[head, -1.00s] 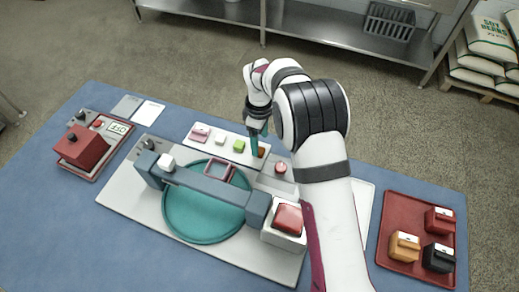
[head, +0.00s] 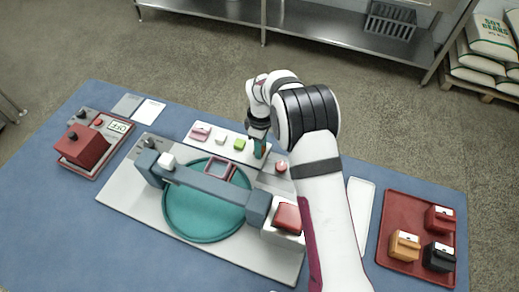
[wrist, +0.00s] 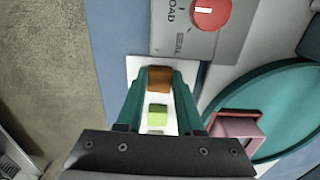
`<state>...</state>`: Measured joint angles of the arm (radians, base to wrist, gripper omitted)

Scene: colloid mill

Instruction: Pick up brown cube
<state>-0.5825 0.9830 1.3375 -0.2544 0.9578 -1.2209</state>
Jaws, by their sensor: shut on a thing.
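The brown cube (wrist: 159,78) is between the teal fingertips of my gripper (wrist: 160,80) in the wrist view, at the far end of a white tray (wrist: 134,66). My gripper is shut on it. In the head view my gripper (head: 260,149) points down at the right end of the white tray (head: 188,140), and its fingers mostly hide the cube. I cannot tell whether the cube is clear of the tray. A green cube (head: 239,145) sits beside it on the tray and shows between the fingers in the wrist view (wrist: 157,116).
The mill's teal bowl (head: 205,232) and blue-grey bar (head: 205,187) lie in front. A red knob (head: 281,167) is close right of my gripper. A red tray (head: 399,264) stands far right.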

